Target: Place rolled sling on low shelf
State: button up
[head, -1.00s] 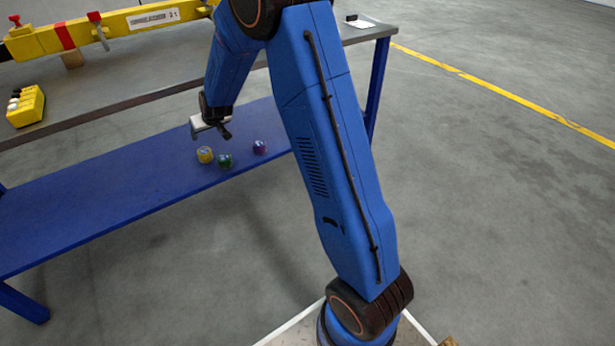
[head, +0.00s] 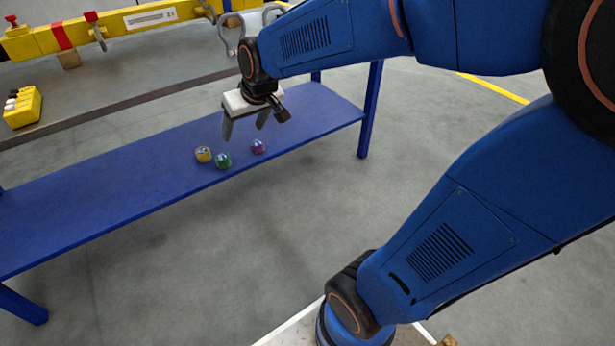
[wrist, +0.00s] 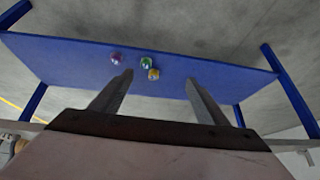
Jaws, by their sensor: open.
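Three small rolled slings lie on the blue low shelf (head: 110,190): a yellow one (head: 203,154), a green one (head: 223,160) and a purple one (head: 258,146). My gripper (head: 245,132) is open and empty, its fingers pointing down, above the shelf near the three rolls. In the wrist view the purple roll (wrist: 116,58), green roll (wrist: 146,63) and yellow roll (wrist: 153,74) show beyond the gap between my open fingers (wrist: 158,85), on the shelf (wrist: 60,60). Nothing is between the fingers.
A grey shackle (head: 235,32) hangs near my wrist. The shelf's left stretch is bare.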

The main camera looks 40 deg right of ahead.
jog(key=s+d+g, duration=0.1)
jog(key=s+d, duration=0.2)
jog(key=s, duration=2.1)
jog(key=shift+f+h, duration=0.4)
